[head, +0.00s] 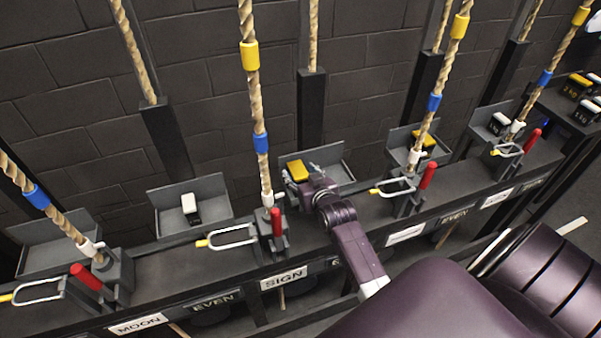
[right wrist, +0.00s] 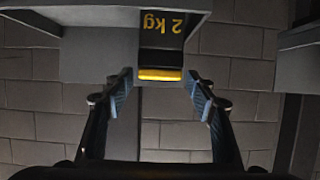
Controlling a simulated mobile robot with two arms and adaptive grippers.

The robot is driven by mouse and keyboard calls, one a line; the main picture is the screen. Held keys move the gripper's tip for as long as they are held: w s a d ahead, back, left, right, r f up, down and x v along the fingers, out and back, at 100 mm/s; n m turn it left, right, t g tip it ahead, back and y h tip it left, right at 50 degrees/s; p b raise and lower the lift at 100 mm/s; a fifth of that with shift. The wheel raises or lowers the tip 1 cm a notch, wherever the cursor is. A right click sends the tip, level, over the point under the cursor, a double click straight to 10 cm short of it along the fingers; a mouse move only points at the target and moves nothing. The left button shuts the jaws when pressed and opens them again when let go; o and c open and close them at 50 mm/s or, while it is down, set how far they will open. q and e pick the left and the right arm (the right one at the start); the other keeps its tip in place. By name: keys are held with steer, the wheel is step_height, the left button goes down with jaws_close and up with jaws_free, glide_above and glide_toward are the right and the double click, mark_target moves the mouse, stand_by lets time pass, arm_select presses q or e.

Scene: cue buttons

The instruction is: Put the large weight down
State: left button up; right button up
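A large black weight with a yellow top (head: 297,170) is at the grey tray (head: 335,152) behind the SIGN label. In the right wrist view the weight (right wrist: 161,35) shows upside-down yellow "2 kg" lettering and a bright yellow edge. My right gripper (head: 303,186) is beside this weight. In its wrist view the two fingers (right wrist: 160,84) are spread, with a gap on each side of the yellow edge. The weight's underside is hidden, so I cannot tell how it rests. My left gripper is not in view.
A smaller white-topped weight (head: 190,208) sits on the tray to the left. Another yellow-topped weight (head: 424,141) is on the tray to the right. Ropes with red-handled clamps (head: 277,222) stand along the bench. Several weights (head: 577,85) are on the far-right shelf.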

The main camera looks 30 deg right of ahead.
steer(key=v, duration=1.2)
steer(key=shift+f, duration=0.1)
stand_by(0.4)
